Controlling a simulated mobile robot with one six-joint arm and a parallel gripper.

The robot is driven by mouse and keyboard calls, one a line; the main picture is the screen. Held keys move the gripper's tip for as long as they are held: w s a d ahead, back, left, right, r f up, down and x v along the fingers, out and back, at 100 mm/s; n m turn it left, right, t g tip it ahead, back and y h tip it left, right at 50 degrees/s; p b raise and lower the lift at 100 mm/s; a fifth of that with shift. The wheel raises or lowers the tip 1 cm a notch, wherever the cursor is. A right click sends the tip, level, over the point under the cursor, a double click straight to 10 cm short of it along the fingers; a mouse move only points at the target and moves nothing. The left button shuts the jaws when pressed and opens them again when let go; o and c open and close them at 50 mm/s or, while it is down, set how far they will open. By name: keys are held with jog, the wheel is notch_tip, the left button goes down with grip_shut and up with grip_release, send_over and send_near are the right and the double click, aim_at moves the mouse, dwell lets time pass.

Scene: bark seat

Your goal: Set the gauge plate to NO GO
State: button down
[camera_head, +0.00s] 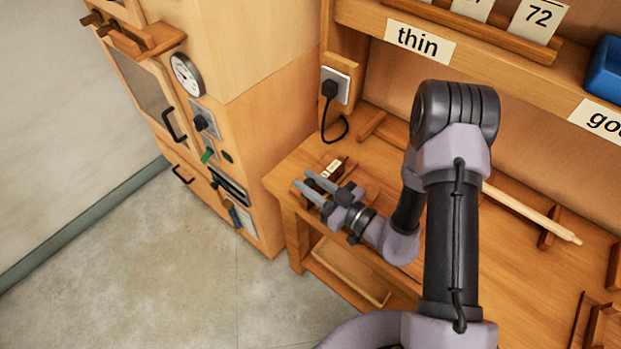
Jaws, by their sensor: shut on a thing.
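A small dark wooden piece with a white label (332,169) stands near the left end of the wooden bench. It may be the gauge plate; its lettering is too small to read. My gripper (304,180) is just in front of it, low over the bench's left end, with its two grey fingers pointing left. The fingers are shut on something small. What they hold is mostly hidden, and I cannot tell whether it is part of the labelled piece.
The bench (290,183) ends just left of my gripper. A wooden cabinet (255,130) with a dial (186,75), switches and handles stands at left. A black plug (329,90) hangs its cable behind.

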jog(key=c, duration=1.1)
grip_release()
jog(key=shift+s+a, duration=0.25)
jog(key=shift+s, duration=0.05)
jog(key=shift+c, duration=0.2)
jog(key=shift+w, duration=0.1)
jog(key=shift+d, duration=0.1)
jog(key=shift+s+d, duration=0.2)
jog(key=shift+d, duration=0.2)
jog(key=p+v, duration=0.4)
jog(key=v, duration=1.2)
jog(key=shift+s, duration=0.25)
jog(key=shift+d+f, duration=0.1)
jog(key=shift+d, duration=0.05)
